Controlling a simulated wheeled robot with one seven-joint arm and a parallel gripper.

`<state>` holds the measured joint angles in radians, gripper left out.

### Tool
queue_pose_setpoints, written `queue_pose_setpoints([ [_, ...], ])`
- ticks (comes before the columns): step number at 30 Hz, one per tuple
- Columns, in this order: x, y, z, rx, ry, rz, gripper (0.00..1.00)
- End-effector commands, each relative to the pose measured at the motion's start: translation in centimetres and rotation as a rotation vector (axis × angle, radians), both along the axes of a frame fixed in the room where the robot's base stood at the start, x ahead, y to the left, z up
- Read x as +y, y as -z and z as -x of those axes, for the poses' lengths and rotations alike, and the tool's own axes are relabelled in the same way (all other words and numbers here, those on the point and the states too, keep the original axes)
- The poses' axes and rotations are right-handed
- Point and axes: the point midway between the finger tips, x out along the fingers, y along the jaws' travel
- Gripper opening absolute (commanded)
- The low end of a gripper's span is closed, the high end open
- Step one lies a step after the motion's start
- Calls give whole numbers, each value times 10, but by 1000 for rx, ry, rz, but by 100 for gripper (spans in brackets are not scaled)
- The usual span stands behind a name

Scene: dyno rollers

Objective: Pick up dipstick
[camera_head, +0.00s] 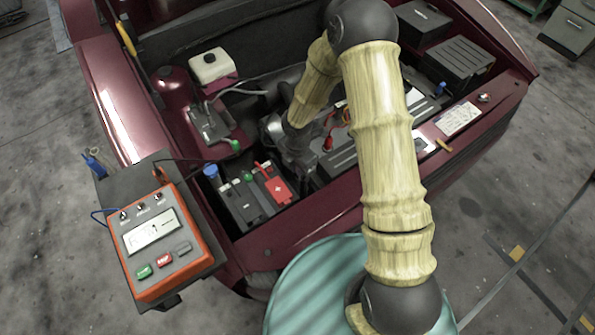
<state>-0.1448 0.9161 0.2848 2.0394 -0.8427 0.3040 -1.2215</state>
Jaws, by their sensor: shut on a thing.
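My gripper (296,160) is low in the open engine bay, just behind the battery with the red terminal cover. It is dark against dark parts, and my own arm partly covers the area around it. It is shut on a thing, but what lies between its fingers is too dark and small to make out. I cannot clearly pick out the dipstick. A thin orange-red loop (329,134) shows just right of my gripper; I cannot tell whether it is a handle or a cable.
The battery (240,203) and its red cover (278,190) lie in front of my gripper. An orange tester (158,240) stands at the left. A white-capped reservoir (211,66) is behind left. A black box (455,65) is at the right. The maroon body rim (300,228) edges the bay.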

Motion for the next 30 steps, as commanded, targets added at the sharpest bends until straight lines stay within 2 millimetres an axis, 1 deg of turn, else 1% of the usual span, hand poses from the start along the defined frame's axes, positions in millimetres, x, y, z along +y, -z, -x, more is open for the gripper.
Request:
queue_pose_setpoints([
  [1,0,-12,-2,-4,3,-3,0],
  [5,-1,-45,-2,-6,4,-3,0],
  [18,0,-172,-2,-6,4,-2,0],
  [21,0,-199,-1,-6,4,-1,0],
  [25,0,-227,-1,-4,1,0,0],
  [27,0,-238,-1,-4,3,-1,0],
  [30,0,-248,-1,-2,1,-1,0],
])
